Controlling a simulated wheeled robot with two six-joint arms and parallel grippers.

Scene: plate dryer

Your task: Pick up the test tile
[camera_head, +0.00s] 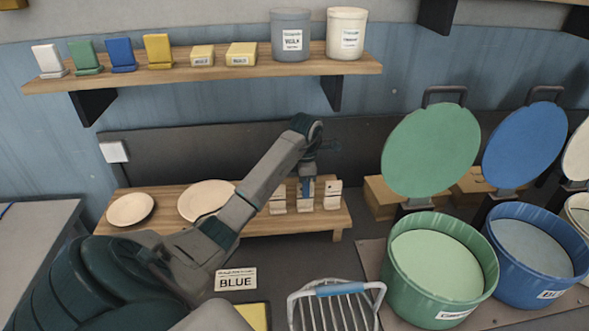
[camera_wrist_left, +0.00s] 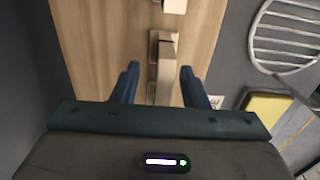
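Small pale tiles stand in a row at the right of a low wooden bench: a left one (camera_head: 277,200), a middle one (camera_head: 305,203) and a right one (camera_head: 332,195). I cannot tell which is the test tile. My left gripper (camera_head: 307,184) points down over the middle tile and hides its upper part. In the left wrist view the gripper (camera_wrist_left: 159,72) is open, its two blue fingers on either side of a pale tile (camera_wrist_left: 161,60), with gaps visible. My right gripper is not in view.
Two plates (camera_head: 130,209) lie on the bench (camera_head: 255,224). Green (camera_head: 440,275) and blue (camera_head: 535,258) tubs with raised lids stand right. A shelf (camera_head: 200,72) runs above.

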